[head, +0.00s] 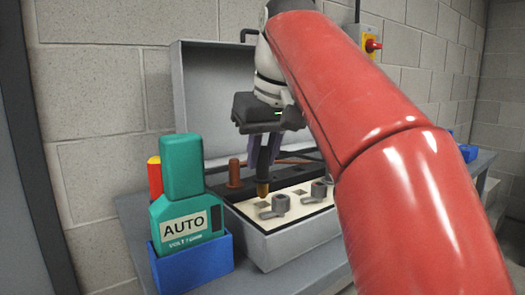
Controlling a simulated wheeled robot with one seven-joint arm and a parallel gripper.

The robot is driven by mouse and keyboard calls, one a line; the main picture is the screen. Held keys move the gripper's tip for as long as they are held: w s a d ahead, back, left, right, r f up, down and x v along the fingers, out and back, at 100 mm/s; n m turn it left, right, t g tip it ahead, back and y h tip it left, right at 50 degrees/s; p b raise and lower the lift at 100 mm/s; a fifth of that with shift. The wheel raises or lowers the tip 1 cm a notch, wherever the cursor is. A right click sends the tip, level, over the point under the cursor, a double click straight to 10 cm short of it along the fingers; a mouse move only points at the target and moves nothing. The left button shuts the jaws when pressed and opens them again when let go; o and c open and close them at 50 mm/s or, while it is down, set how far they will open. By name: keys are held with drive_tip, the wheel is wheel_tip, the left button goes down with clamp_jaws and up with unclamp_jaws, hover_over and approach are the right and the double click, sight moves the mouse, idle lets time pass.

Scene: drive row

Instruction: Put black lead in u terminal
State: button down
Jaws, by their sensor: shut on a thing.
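My gripper (262,150) points down over the terminal box and is shut on the black lead (264,168). The lead hangs about upright, with its brass-coloured tip (263,189) low over the cream terminal panel (306,206). The tip appears just above a square opening (261,205) near the panel's left end; I cannot tell whether it touches. Grey clamp-like terminals (278,204) stand on the panel, another being further right (318,190). I can read no terminal letters.
A teal meter marked AUTO (186,222) stands in a blue holder (194,265) at left. A brown post (234,173) stands behind the panel. The raised grey lid (206,95) is behind my gripper. A red-and-yellow switch (372,45) is on the wall. My red arm hides the right side.

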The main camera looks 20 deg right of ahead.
sight(263, 177)
drive_tip(key=shift+f+b, duration=0.35)
drive_tip(key=shift+f, duration=0.3)
drive_tip(key=shift+f, duration=0.15)
drive_tip(key=shift+f+b, duration=1.15)
drive_tip(key=shift+f, duration=0.35)
drive_tip(key=c, duration=1.2)
unclamp_jaws()
drive_tip(key=p+v, duration=0.3)
drive_tip(key=v, duration=0.4)
drive_tip(key=shift+s+r, duration=0.15)
drive_tip(key=shift+r, duration=0.25)
